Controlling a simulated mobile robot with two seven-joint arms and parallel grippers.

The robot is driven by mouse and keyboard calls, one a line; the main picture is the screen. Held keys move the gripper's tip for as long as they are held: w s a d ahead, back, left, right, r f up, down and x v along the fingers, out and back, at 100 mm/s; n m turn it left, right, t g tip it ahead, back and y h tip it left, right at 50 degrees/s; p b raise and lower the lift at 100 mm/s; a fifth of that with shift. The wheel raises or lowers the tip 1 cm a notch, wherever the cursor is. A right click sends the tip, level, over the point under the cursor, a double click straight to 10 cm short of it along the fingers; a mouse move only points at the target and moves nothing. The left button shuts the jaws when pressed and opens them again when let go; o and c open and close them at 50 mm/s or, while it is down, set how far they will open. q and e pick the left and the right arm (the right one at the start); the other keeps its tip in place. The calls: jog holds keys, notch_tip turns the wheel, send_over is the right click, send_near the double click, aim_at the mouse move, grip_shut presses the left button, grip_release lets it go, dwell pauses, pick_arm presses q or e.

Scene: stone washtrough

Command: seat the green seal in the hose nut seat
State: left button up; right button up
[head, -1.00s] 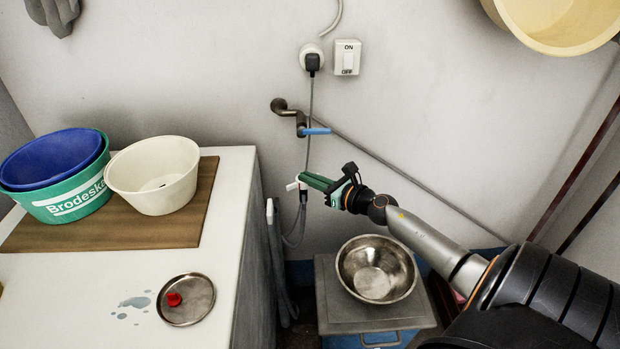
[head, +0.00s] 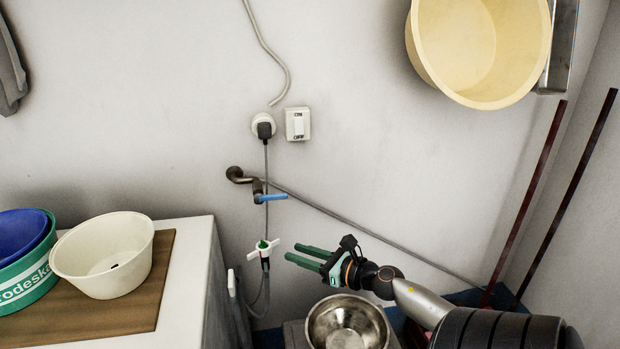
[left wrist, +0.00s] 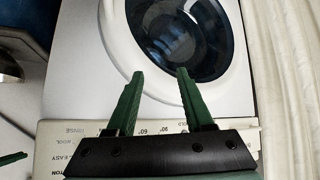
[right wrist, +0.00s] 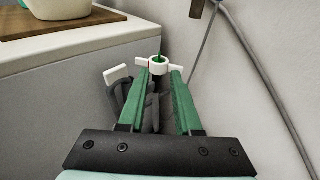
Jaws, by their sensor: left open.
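The white hose nut (head: 269,254) has side lugs and stands upright on the grey hose below the tap; it also shows in the right wrist view (right wrist: 144,63). The green seal (head: 262,244) shows as a small green piece at the top of the nut, and also in the right wrist view (right wrist: 160,58). I cannot tell how deep it sits. My right gripper (head: 292,252) is open and empty, a little to the right of the nut, its fingers pointing at it. My left gripper (left wrist: 160,72) is open and empty in front of a washing machine.
The tap with a blue lever (head: 274,197) is on the wall above the nut. A steel bowl (head: 348,306) stands below my right gripper. The white worktop (head: 197,262) lies left of the nut. A yellow basin (head: 432,50) hangs upper right.

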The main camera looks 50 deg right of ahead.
jog(key=shift+s+d+r, duration=0.1)
jog(key=shift+s+r, duration=0.1)
jog(key=shift+s, duration=1.15)
jog(key=s+a+f+m+g+h, duration=0.25)
jog(key=a+f+m, duration=0.9)
jog(key=m, duration=0.75)
jog(key=s+a+f+m+g+y, duration=0.1)
jog(key=s+a+f+m, duration=0.2)
jog(key=a+m, duration=0.2)
jog(key=s+a+f+m+g+y, duration=0.1)
jog(key=s+a+f+m+g, duration=0.1)
jog(key=a+m, duration=0.3)
jog(key=s+a+f+m+g+y, duration=0.1)
jog(key=s+a+f+m, duration=0.3)
jog(key=a, duration=0.6)
jog(key=shift+a+f+m+y, duration=0.3)
jog(key=shift+m+y, duration=0.25)
jog(key=shift+m, duration=0.25)
jog(key=shift+g, duration=0.25)
